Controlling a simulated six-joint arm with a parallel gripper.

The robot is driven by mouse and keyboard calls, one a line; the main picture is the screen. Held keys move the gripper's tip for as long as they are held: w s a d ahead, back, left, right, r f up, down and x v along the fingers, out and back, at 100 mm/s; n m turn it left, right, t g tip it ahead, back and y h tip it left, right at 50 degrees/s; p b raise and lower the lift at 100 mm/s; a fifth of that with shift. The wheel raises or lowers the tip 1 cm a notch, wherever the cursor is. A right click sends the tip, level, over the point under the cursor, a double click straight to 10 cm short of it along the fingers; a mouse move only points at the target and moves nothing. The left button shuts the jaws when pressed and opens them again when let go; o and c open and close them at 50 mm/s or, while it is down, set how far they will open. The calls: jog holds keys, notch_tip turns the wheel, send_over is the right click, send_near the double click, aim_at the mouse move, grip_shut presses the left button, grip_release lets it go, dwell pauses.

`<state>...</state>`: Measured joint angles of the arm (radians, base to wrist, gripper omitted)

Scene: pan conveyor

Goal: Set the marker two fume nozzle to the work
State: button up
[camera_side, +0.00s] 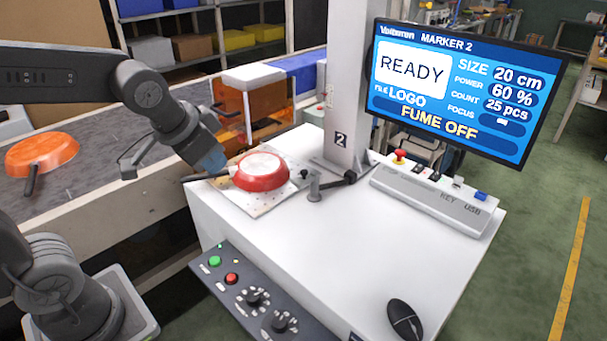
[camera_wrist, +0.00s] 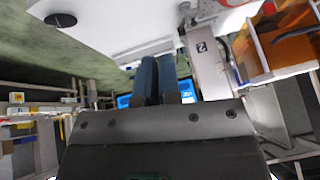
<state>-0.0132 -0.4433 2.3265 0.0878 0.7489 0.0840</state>
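Marker two is the white table (camera_side: 330,250) with a column (camera_side: 345,90) labelled 2; its screen (camera_side: 460,85) reads READY and FUME OFF. A short grey post with a black-tipped arm (camera_side: 316,187), perhaps the fume nozzle, stands right of the red pan (camera_side: 262,178). The pan lies upside down on a speckled pad (camera_side: 255,205), its dark handle pointing left. My gripper (camera_side: 212,162) is above and left of the pan, near the handle, and does not hold it. In the wrist view, the blue fingers (camera_wrist: 158,75) lie side by side with nothing seen between them.
A control panel (camera_side: 260,305) with green and red buttons fronts the table. An orange pan (camera_side: 42,153) sits on the conveyor (camera_side: 95,165) at left. An orange-windowed enclosure (camera_side: 255,100) stands behind.

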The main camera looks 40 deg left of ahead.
jog(key=w+f, duration=0.1)
jog(key=w, duration=0.2)
jog(key=w+a+f+m, duration=0.1)
jog(key=w, duration=0.3)
jog(key=w+f+m, duration=0.1)
jog(key=w+f, duration=0.1)
jog(key=w, duration=0.2)
jog(key=shift+w+a+y, duration=0.2)
jog(key=shift+a+y, duration=0.1)
jog(key=shift+a, duration=0.05)
grip_shut()
jog(key=w+a+f+m, duration=0.1)
jog(key=w+f+m, duration=0.2)
jog(key=w+f, duration=0.6)
jog(key=shift+w+a+t, duration=0.2)
jog(key=shift+w+t, duration=0.2)
jog(key=shift+w, duration=0.35)
jog(key=shift+f, duration=0.1)
send_near(308, 180)
notch_tip(308, 180, down, 4)
jog(key=d, duration=0.3)
jog(key=shift+w+a+f, duration=0.1)
jog(key=shift+w+a, duration=0.6)
jog(key=shift+a, duration=0.15)
jog(key=shift+w+a+f, duration=0.1)
jog(key=shift+w+a, duration=0.55)
jog(key=shift+a, duration=0.25)
